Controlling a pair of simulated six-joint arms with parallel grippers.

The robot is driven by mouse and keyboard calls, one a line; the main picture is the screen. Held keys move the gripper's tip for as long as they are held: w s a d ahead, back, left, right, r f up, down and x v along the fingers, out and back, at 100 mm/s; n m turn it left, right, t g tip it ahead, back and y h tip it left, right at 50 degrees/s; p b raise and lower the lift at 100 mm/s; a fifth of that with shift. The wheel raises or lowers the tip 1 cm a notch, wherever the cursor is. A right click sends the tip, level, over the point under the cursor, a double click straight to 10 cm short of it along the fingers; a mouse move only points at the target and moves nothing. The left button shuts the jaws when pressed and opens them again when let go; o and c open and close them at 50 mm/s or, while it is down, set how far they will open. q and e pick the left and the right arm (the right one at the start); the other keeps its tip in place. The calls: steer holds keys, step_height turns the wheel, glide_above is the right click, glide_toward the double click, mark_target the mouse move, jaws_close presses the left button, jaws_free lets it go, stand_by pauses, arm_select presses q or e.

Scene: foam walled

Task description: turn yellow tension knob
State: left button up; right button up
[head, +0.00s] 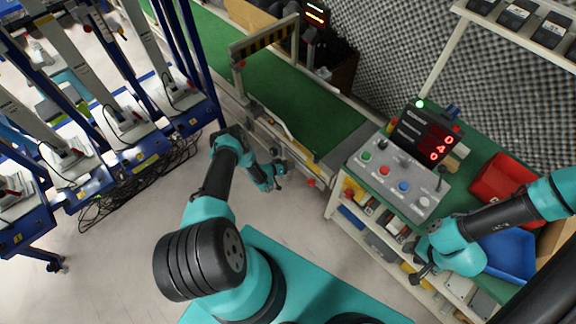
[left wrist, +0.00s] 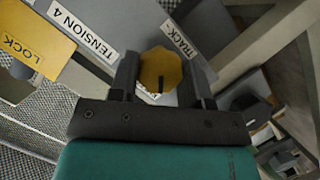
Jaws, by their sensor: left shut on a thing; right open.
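The yellow tension knob (left wrist: 160,68) is round with a lobed edge and a dark mark on its face. It shows in the left wrist view between the two dark fingers of my left gripper (left wrist: 158,84), which is shut on it. In the head view my left gripper (head: 280,174) is at the side of the green conveyor, and I cannot make out the knob there. Labels reading TENSION 4 (left wrist: 83,30) and TRACK (left wrist: 181,40) are beside the knob. My right gripper (head: 419,271) is open and empty in front of the control bench.
A yellow LOCK plate (left wrist: 32,42) is left of the knob. The green conveyor (head: 285,98) runs behind my left gripper. A control box (head: 398,181) with coloured buttons, a red bin (head: 500,180) and a blue bin (head: 510,254) are on the right bench. Blue racks stand left.

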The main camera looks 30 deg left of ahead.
arm_select(q)
steer(key=o, duration=0.9)
steer(key=shift+s+a, duration=0.1)
steer(key=v, duration=1.7)
